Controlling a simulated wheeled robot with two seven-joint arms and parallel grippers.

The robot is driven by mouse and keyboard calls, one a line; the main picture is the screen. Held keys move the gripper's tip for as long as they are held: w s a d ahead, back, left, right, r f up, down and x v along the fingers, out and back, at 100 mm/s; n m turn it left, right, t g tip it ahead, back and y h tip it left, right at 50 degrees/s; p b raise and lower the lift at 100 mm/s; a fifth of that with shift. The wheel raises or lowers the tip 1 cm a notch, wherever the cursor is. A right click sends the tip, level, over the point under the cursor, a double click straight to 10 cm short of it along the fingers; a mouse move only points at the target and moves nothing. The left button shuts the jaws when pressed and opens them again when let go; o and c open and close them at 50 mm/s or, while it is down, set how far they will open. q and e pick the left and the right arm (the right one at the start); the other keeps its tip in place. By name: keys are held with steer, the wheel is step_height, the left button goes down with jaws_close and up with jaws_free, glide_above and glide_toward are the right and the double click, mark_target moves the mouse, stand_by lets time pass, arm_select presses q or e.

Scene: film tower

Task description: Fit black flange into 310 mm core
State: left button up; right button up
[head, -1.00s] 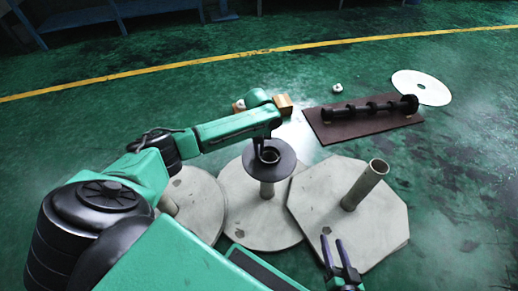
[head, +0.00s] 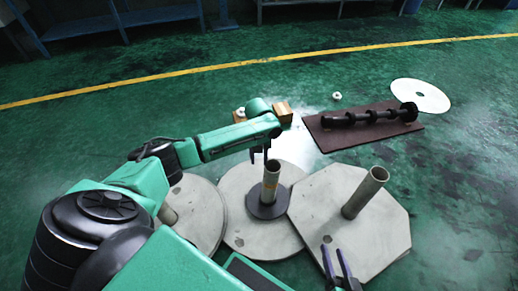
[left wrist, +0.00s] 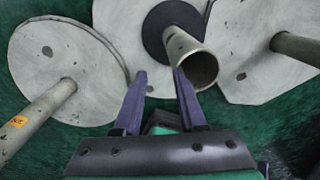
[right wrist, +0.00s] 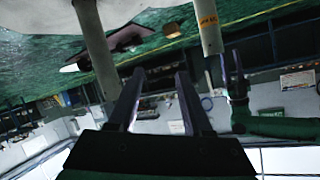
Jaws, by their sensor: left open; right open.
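The black flange (head: 267,212) is a flat dark ring. It lies around the foot of the middle core (head: 271,182), on the round grey base (head: 238,232). The core, a pale upright tube, passes through its hole. The left wrist view also shows the flange (left wrist: 152,38) behind the tube (left wrist: 195,62). My left gripper (head: 261,155) is open and empty at the tube's upper end, well above the flange. My right gripper (head: 337,262) is open and empty in front of the octagonal base.
Another core (head: 366,192) stands on an octagonal base (head: 390,235) at right. A further round base (head: 198,235) is at left. Behind lie a brown mat (head: 330,142) with a black spool-like row (head: 370,116), a white disc (head: 420,96) and a wooden block (head: 283,110).

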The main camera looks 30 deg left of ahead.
arm_select(q)
step_height(320, 180, up, 15)
steer(key=p, duration=0.6)
steer(key=shift+f, duration=0.2)
arm_select(e)
steer(key=d+r+n+g+h, duration=0.1)
steer(key=d+r+g+h, duration=0.1)
steer(key=d+r+g, duration=0.2)
steer(key=shift+d+r, duration=0.3)
steer(key=shift+r, duration=0.6)
arm_select(q)
steer(key=shift+f, duration=0.1)
